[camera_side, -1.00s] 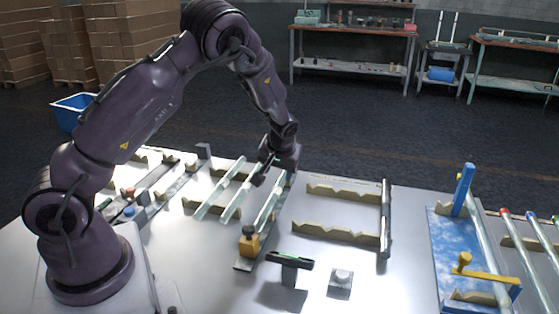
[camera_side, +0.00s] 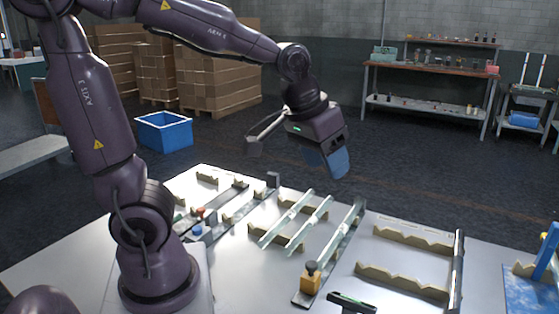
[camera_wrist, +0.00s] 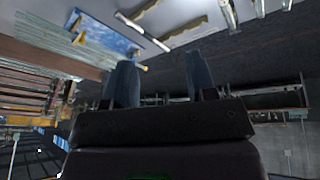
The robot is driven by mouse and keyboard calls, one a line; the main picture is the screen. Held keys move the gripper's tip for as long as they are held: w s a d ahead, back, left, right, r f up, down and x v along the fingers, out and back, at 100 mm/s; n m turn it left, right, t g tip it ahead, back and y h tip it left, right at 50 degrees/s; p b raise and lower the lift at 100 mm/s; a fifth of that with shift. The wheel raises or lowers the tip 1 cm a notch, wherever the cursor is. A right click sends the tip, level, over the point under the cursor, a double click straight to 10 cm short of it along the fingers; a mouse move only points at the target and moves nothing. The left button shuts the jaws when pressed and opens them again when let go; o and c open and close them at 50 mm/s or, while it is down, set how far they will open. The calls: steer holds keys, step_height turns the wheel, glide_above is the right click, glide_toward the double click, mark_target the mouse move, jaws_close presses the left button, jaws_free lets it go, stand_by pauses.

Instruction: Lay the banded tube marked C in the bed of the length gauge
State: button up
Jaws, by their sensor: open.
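My gripper (camera_side: 334,166) is raised well above the far side of the table, tilted, with its blue fingers apart. The wrist view shows the two fingers (camera_wrist: 162,66) spread with nothing between them. A long narrow bed with an amber stop block (camera_side: 310,283), seemingly the length gauge (camera_side: 352,222), lies on the table. A clear tube (camera_side: 334,240) appears to lie along it. Two more glass tubes, left (camera_side: 286,220) and right (camera_side: 311,224), rest side by side on a notched rack left of it. I cannot read any letter, so I cannot tell which tube is C.
A notched rack (camera_side: 402,280) with a dark bar (camera_side: 458,272) at its right end stands empty. A black-topped stand (camera_side: 352,302) is at the front. A blue fixture (camera_side: 530,285) is at the right edge. Rails with a blue knob (camera_side: 197,230) lie at left.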

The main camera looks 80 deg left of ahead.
steer(key=s+d+r+m+t, duration=0.1)
steer(key=s+d+r+m, duration=0.1)
steer(key=s, duration=0.7)
steer(key=shift+d+m, duration=0.6)
steer(key=shift+d, duration=0.25)
